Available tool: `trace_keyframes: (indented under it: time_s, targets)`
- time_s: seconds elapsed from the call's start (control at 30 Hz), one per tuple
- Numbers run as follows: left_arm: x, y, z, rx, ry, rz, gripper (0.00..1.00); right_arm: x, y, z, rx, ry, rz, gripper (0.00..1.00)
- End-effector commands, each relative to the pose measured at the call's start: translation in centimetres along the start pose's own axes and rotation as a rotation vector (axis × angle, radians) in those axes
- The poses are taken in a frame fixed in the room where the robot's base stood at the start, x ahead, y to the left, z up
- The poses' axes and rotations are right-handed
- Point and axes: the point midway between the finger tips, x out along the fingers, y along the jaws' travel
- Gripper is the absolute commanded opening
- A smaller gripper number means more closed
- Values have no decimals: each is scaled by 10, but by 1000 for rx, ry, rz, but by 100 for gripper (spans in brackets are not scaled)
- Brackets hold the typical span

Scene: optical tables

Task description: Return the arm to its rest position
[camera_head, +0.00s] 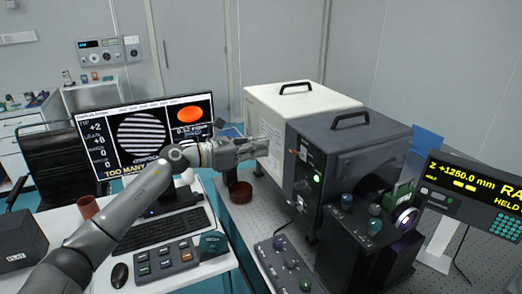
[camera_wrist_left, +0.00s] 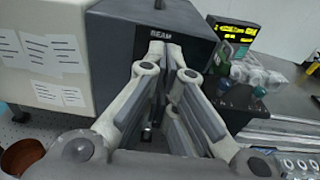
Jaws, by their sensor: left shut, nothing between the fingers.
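My left arm (camera_head: 125,208) reaches in from the lower left in the head view. Its gripper (camera_head: 262,146) is shut and empty, in front of the white and dark grey box instrument. In the left wrist view the fingers (camera_wrist_left: 170,58) are together with nothing held, pointing at the dark grey front marked BEAM. Whether the fingertips touch the instrument I cannot tell. My right gripper does not show.
The instrument has a white part (camera_head: 290,103) and a dark grey part (camera_head: 362,145). A brown bowl (camera_head: 240,192) stands below the gripper. A monitor (camera_head: 150,132), keyboard (camera_head: 160,232) and button box (camera_head: 168,260) lie near my arm. A readout display (camera_head: 470,195) stands right.

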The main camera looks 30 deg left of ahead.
Motion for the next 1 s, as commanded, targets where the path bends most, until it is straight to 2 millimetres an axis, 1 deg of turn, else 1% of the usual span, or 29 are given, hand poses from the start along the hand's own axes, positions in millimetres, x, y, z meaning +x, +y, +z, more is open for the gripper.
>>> trace_keyframes:
  time_s: [0.13,0.33,0.37,0.4,0.47,0.57,0.6,0.67,0.7,0.77,0.8,0.87,0.9,0.97,1.0]
  targets:
    - [0,0,0,0,0,0,0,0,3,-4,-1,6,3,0]
    - [0,0,-2,-6,-1,0,0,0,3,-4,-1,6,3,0]
    - [1,0,-5,-20,-3,2,0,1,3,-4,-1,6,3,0]
    - [3,2,-12,-56,-8,5,0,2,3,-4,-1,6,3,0]
    - [6,5,-32,-154,-20,18,0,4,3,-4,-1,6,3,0]
    - [13,15,-87,-421,-58,65,0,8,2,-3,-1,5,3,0]
    - [14,19,-115,-551,-75,94,0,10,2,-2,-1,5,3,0]
    - [13,25,-161,-750,-101,148,0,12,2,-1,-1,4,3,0]
    - [11,27,-192,-876,-118,188,0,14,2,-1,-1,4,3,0]
    - [6,28,-237,-1050,-140,251,0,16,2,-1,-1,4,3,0]
    - [1,28,-268,-1158,-153,296,0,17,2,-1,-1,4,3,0]
    - [-7,24,-312,-1310,-171,365,0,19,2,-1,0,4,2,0]
    - [-14,20,-343,-1407,-183,415,0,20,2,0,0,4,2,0]
    - [-26,11,-386,-1542,-201,490,0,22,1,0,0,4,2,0]
    - [-35,4,-415,-1626,-212,544,0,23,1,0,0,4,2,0]
